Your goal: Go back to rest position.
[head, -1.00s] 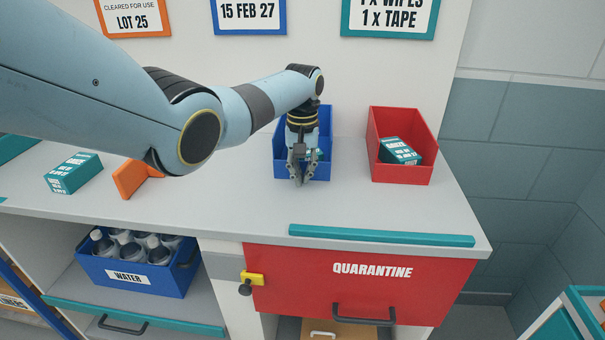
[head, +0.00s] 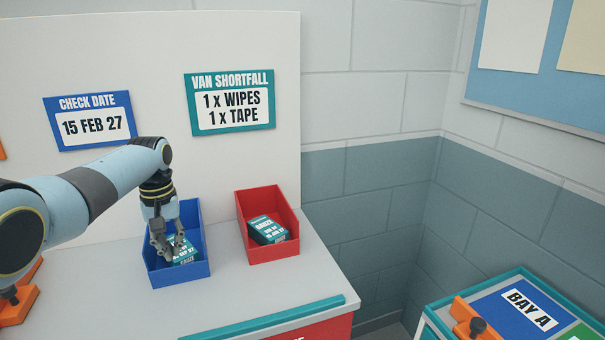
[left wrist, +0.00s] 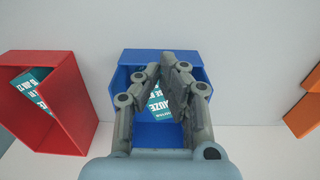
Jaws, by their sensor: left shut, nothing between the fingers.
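My left gripper (head: 167,245) is shut and empty, pointing down over the blue bin (head: 180,277) on the counter. A teal and white box marked gauze (head: 186,251) lies in that bin, just below or beside the fingertips; I cannot tell whether they touch it. In the left wrist view the shut fingers (left wrist: 170,65) cover part of this box (left wrist: 158,105) inside the blue bin (left wrist: 150,135). My right gripper is not in view.
A red bin (head: 272,251) with another teal box (head: 268,229) stands just right of the blue bin. An orange object (head: 18,305) is on the counter at left. The wall stands behind. A teal-edged unit marked Bay A (head: 530,303) is at lower right.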

